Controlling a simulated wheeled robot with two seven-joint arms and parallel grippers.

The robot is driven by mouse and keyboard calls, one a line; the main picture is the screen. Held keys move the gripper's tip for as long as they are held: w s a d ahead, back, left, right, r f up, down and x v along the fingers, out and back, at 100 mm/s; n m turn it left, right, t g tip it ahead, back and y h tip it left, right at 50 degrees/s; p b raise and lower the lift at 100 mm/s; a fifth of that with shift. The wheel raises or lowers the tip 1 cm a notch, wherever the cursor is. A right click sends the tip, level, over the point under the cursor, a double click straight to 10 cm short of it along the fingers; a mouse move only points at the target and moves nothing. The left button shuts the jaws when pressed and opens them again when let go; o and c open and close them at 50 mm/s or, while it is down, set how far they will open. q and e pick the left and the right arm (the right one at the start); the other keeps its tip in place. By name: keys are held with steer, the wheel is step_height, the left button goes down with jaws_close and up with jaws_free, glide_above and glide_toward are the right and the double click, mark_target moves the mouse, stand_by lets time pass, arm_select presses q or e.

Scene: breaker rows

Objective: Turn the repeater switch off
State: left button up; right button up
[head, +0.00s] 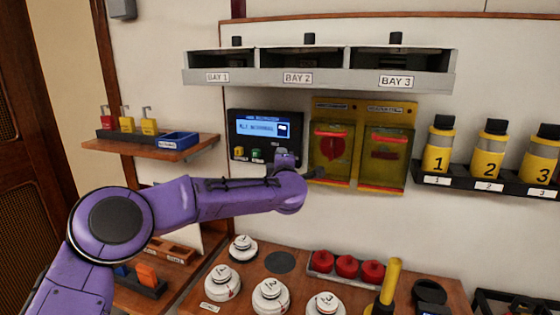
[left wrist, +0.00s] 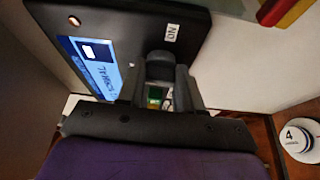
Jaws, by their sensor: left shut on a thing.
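The dark control panel (head: 266,136) with a blue lit screen hangs on the wall in the middle of the head view. In the left wrist view the same panel (left wrist: 112,22) fills the upper left, tilted. My left gripper (head: 285,158) is at the panel's lower right corner. In the left wrist view its two dark fingers (left wrist: 160,88) are shut on a dark switch knob (left wrist: 160,66), taken as the repeater switch. A small white label, reading ON upside down (left wrist: 172,32), sits beside the knob. The fingers partly hide the knob, so its exact angle cannot be told. My right gripper is not in view.
Yellow-framed covers (head: 385,156) hang just right of the panel. A bay shelf (head: 320,76) is above. Yellow numbered canisters (head: 437,150) stand at the right. A wooden shelf (head: 150,146) with padlocks is at the left. White numbered knobs (head: 271,294) sit on the bench below.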

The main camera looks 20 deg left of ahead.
arm_select(q)
steer(key=shift+n, duration=0.4)
steer(key=o, duration=1)
steer(key=b+v, duration=0.4)
steer(key=v, duration=0.6)
steer(key=shift+s+r, duration=0.1)
steer(key=shift+s, duration=0.2)
